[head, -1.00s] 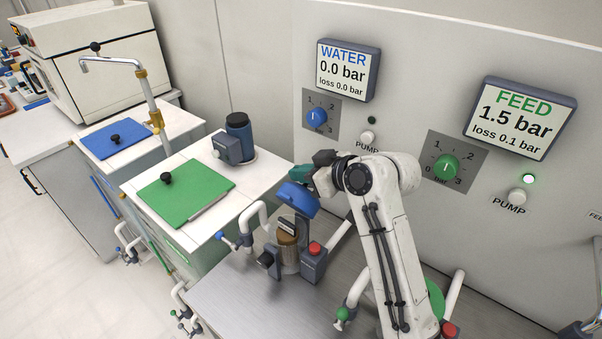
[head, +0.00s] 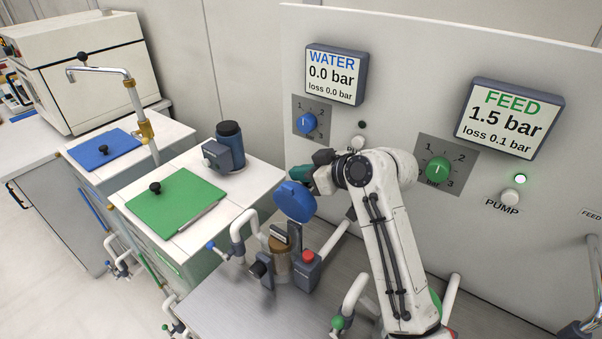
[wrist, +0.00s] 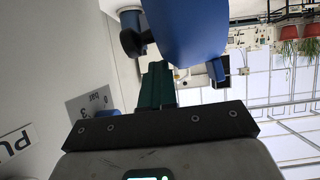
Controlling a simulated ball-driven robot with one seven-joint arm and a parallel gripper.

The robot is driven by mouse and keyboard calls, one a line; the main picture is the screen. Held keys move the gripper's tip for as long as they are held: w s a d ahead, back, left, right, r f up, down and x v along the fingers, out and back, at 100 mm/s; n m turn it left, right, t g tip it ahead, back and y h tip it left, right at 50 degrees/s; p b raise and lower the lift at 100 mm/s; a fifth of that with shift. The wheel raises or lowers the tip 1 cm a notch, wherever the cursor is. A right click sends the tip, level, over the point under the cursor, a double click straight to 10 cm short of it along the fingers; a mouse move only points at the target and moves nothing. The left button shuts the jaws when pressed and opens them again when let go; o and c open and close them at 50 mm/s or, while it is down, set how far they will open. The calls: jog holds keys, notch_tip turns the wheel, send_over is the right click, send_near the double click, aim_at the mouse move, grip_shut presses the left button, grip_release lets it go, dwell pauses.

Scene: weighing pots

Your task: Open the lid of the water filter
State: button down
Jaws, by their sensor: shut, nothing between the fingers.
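The water filter stands on the metal bench, with a brownish cylindrical body (head: 279,268) between grey fittings. Its blue lid (head: 294,202) is swung up on its hinge, clear of the body, and stands steeply tilted with a round face showing. My gripper (head: 300,173) is behind the upper edge of the lid, its green fingers closed and empty. In the wrist view the gripper's fingers (wrist: 157,85) are together, and the blue lid (wrist: 185,30) is right at or just beyond their tips. I cannot tell whether they touch.
A red button (head: 309,255) sits on the grey block right of the filter. White pipes (head: 243,223) rise beside it. The panel with the water display (head: 334,74) and feed display (head: 509,118) stands behind. A green-lidded tank (head: 176,202) is at left.

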jog(key=shift+s+d+f+g, duration=0.1)
jog(key=shift+s+f+g, duration=0.05)
jog(key=shift+f, duration=0.4)
jog(key=shift+s+f+g, duration=0.15)
jog(key=shift+f, duration=0.35)
jog(key=p, duration=0.1)
jog(key=r, duration=0.1)
jog(key=r+p, duration=0.1)
jog(key=shift+s+a+r+p, duration=0.25)
jog(key=shift+s+a+p, duration=0.1)
jog(key=r+p, duration=0.2)
jog(key=s+a+r+p, duration=0.1)
jog(key=r, duration=0.1)
jog(key=shift+r, duration=0.1)
jog(key=shift+s+a+r+p, duration=0.2)
jog(key=shift+s+r+p, duration=0.05)
jog(key=shift+r+p, duration=0.2)
